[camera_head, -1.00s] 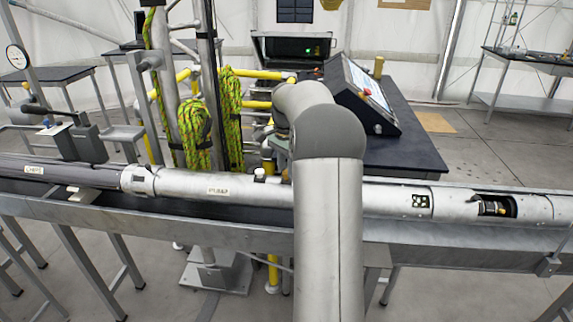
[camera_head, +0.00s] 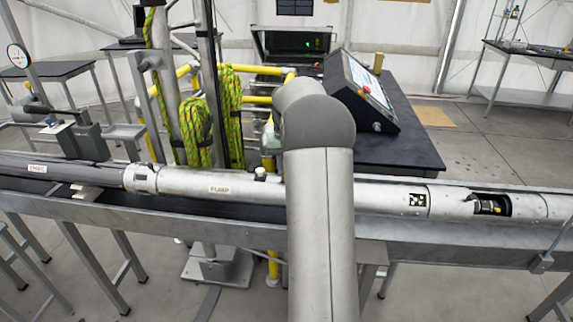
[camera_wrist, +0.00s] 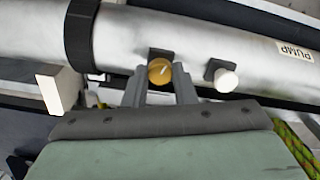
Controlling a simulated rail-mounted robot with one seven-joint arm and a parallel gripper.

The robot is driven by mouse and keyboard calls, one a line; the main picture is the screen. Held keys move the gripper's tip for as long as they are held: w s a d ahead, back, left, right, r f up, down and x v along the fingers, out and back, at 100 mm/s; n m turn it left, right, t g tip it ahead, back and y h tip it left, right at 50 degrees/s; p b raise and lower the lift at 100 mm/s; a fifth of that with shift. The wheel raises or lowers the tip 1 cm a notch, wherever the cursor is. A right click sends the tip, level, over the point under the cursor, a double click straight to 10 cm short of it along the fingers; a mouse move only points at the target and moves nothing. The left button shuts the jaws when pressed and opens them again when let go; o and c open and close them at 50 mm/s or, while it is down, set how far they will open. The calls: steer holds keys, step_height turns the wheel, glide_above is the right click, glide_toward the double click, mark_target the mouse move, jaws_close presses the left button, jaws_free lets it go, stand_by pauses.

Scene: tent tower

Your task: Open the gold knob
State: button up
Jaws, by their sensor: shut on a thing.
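The gold knob (camera_wrist: 160,71) is a small round knob on the side of the silver pump tube (camera_wrist: 120,45), beside a dark square recess in the wrist view. My gripper (camera_wrist: 160,80) has its two grey fingers on either side of the knob, shut on it. A pale mark shows on the knob's face; its exact turn is hard to tell. In the head view the pump tube (camera_head: 200,184) lies in a long trough, but my arm hides the gold knob and my gripper.
A white knob (camera_wrist: 226,80) sits right of the gold one, near the PUMP label (camera_wrist: 295,50). A black band (camera_wrist: 80,30) circles the tube at left. Yellow-green ropes (camera_head: 230,115) hang behind the tube. A control panel (camera_head: 362,88) stands on a dark table behind my arm.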

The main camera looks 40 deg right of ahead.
steer(key=shift+n, duration=2)
steer(key=o, duration=1)
step_height(320, 180, up, 18)
steer(key=shift+f, duration=0.25)
